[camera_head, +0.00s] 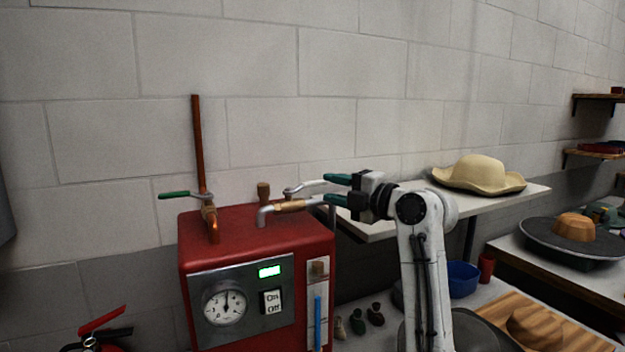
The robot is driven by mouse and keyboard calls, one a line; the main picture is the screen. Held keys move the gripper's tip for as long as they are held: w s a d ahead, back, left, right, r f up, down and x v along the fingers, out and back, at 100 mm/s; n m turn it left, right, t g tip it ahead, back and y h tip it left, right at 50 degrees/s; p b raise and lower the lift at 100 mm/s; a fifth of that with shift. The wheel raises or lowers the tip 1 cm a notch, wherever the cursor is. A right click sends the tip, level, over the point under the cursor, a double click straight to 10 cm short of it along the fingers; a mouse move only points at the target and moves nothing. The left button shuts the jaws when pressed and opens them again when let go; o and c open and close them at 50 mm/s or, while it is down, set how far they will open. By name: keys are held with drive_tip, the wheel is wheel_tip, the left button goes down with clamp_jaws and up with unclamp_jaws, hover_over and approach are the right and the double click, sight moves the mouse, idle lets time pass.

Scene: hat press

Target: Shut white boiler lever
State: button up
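The red boiler (256,224) stands at the lower left, with a gauge and an On/Off switch on its front. A white lever (306,186) sits above the brass valve (291,206) on the boiler's top right and points right, roughly in line with the outlet pipe. My gripper (337,190) is at the right end of this lever, its green-tipped fingers pointing left.
A green-handled lever (174,195) sits on the copper pipe (199,150) at the left. A white shelf (520,195) with a straw hat (480,174) is behind my arm. A blue bowl (463,279) and a wooden board (568,336) are at the lower right.

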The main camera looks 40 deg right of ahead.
sight(318, 184)
drive_tip(key=w, duration=0.2)
drive_tip(key=w+p, duration=0.1)
drive_tip(key=w, duration=0.3)
drive_tip(key=shift+a+p, duration=0.35)
clamp_jaws()
